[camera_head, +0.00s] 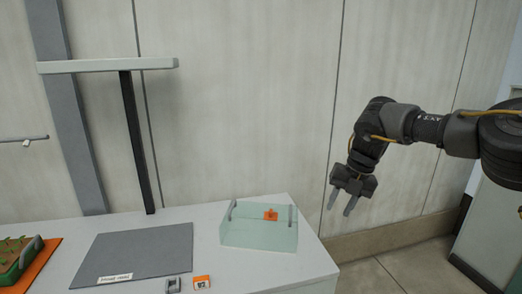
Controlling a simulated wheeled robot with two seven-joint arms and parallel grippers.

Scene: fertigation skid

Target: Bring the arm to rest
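My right gripper (340,203) hangs at the right, its two fingers pointing down and apart with nothing between them. It is off the right end of the white table (205,215), clear of the table. The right arm (430,128) comes in from the right edge, bent at the wrist. My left gripper and arm are out of view.
A clear-walled tray (258,240) holding a small orange piece (271,215) stands at the table's right end. A grey mat (140,252), a small grey part (172,285) and an orange block (202,282) lie left of it. A planter (18,262) is far left. A lamp-like post (138,140) stands behind.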

